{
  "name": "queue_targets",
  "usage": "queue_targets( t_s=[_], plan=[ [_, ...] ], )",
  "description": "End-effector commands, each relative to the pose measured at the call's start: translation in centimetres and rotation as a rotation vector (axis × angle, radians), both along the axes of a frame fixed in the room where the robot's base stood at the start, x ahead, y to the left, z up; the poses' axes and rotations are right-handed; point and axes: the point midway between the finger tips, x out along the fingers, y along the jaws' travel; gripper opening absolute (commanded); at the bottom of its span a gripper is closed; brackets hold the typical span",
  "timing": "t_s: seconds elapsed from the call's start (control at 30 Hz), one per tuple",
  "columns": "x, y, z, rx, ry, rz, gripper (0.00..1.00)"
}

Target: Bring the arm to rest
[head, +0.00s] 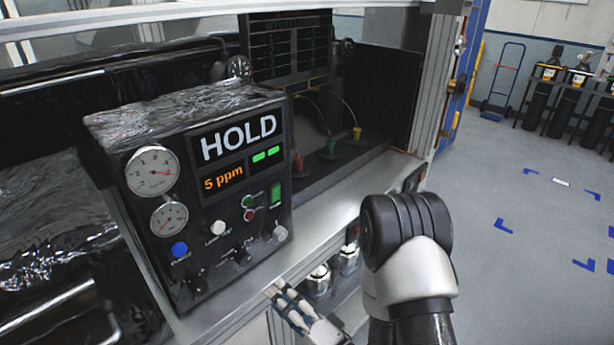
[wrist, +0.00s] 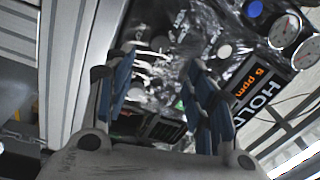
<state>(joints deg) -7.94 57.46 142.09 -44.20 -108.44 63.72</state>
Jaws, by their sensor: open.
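My gripper (head: 286,302) is low in front of the bench edge in the head view, below the control box. Its fingers also show in the wrist view (wrist: 160,95), spread apart with nothing between them. My arm's elbow part stands at the lower middle right of the head view. The control box (head: 210,185) has two round gauges and a display reading HOLD and 5 ppm, with two green lights. In the wrist view the control box (wrist: 262,85) appears turned sideways beyond the fingers. I see no contact between the fingers and the box.
Metal-topped canisters (head: 318,280) stand under the bench edge (head: 335,220) near my gripper. Black cylinders (head: 570,95) and a blue hand truck (head: 505,75) stand far right.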

Motion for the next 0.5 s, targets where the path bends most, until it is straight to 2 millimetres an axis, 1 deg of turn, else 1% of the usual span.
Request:
queue_targets(
  t_s=[0.07,0.13,0.27,0.3,0.37,0.47,0.5],
  plan=[
    [0.4,0.0,0.2,-0.032,-0.013,-0.004,0.5],
    [1.3,-0.1,0.5,-0.102,-0.037,-0.013,0.5],
    [3.9,-1.3,1.3,-0.339,-0.096,-0.055,0.5],
    [4.8,-2.0,1.7,-0.427,-0.111,-0.074,0.5],
    [6.0,-3.4,2.4,-0.56,-0.128,-0.104,0.5],
    [7.4,-6.4,3.8,-0.765,-0.131,-0.156,0.5],
    [7.7,-7.7,4.5,-0.842,-0.124,-0.176,0.5]
  ],
)
